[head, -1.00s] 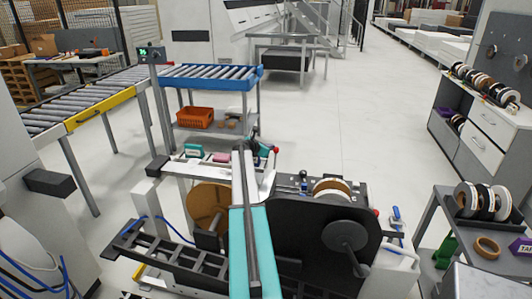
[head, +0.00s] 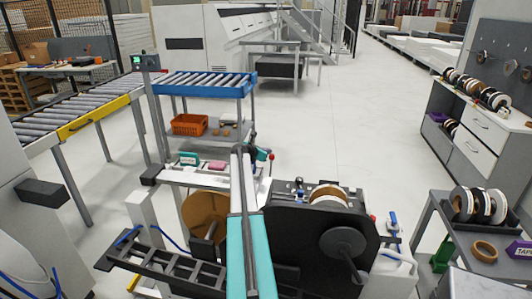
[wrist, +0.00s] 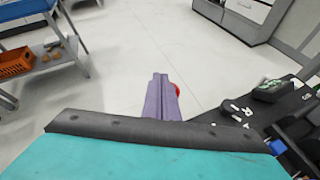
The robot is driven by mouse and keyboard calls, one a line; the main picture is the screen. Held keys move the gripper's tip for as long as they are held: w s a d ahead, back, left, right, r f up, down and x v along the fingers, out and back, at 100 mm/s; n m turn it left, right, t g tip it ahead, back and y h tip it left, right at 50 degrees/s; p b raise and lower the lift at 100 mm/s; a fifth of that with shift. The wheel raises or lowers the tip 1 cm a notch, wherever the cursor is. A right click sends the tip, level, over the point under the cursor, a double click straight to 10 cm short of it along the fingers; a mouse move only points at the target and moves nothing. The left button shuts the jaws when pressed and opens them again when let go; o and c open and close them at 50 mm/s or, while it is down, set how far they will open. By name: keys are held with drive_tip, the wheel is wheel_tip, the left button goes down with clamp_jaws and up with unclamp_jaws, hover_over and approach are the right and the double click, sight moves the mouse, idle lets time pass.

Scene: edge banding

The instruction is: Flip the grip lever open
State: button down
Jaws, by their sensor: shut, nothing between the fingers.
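A small red knob (head: 271,156), perhaps the end of the grip lever, shows beside my gripper at the banding machine in the head view. In the wrist view a red knob (wrist: 176,90) shows just right of the fingertips, partly hidden behind them; I cannot tell whether they touch. The lever's shaft is hidden, so its position cannot be told. My gripper (wrist: 162,82) is shut and empty, its purple-grey fingers together. In the head view my gripper (head: 249,147) is small and partly hidden by my teal arm.
The banding machine's black plate (head: 300,240) and tape reel (head: 328,194) stand right of my arm. A black part with white marks (wrist: 240,108) lies right of my fingers. A roller table (head: 205,82) with an orange bin (head: 189,124) stands behind. The floor beyond is clear.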

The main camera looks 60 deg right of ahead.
drive_tip(key=shift+r, duration=0.1)
drive_tip(key=w+a+r+p, duration=0.1)
drive_tip(key=w+r+p, duration=0.2)
drive_tip(key=r, duration=0.6)
drive_tip(key=shift+a+p, duration=0.25)
drive_tip(key=shift+p, duration=1)
drive_tip(key=shift+s, duration=0.1)
